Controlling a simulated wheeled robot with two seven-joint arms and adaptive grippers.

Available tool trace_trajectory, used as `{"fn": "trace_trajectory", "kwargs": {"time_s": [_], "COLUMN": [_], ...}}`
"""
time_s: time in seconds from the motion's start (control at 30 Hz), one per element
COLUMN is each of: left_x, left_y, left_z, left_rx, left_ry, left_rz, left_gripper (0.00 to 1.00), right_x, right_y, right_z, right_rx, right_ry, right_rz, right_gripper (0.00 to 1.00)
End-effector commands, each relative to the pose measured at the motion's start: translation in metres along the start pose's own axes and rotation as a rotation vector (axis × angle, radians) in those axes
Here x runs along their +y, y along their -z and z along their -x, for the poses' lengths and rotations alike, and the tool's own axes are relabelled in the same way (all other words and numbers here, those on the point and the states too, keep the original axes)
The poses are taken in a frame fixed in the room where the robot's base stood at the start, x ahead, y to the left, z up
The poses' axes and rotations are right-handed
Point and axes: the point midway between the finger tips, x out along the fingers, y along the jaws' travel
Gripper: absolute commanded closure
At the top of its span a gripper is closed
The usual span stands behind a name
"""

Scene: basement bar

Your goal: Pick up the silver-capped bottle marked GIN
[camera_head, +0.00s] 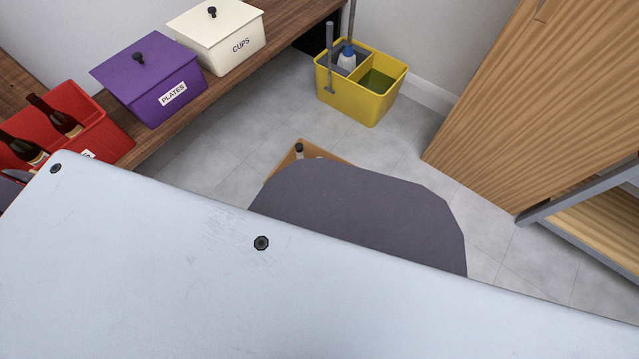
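I cannot make out a silver-capped bottle marked GIN in the head view. A red crate (100,126) on the wooden counter at the left holds dark wine-type bottles (52,116), lying tilted; its white label is mostly hidden. On the floor, a tan wooden box (325,155) shows only its far edge, with one dark-topped bottle (299,151) standing in it. The rest of that box is hidden behind a dark grey rounded shape in front. Neither of my grippers is in view.
A purple PLATES box (148,80) and cream CUPS box (217,38) stand on the counter (290,22). A yellow mop bucket (362,84) stands on the tiled floor. A wooden door (530,100) and grey-framed shelf (590,225) are at right.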

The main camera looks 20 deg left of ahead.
Motion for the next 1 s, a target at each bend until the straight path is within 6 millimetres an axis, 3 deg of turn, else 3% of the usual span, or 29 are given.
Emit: {"fn": "trace_trajectory", "kwargs": {"time_s": [0.2,0.67,1.0], "left_x": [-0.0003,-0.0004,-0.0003], "left_y": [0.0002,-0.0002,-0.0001], "left_z": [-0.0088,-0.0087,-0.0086], "left_rx": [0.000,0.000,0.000], "left_ry": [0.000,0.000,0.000], "left_rz": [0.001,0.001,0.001], "left_gripper": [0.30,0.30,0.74], "right_x": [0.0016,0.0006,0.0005], "right_y": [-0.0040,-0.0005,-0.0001], "right_z": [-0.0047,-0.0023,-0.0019], "right_rx": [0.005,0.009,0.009], "right_ry": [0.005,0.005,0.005], "right_rz": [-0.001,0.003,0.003], "right_gripper": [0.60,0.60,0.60]}}
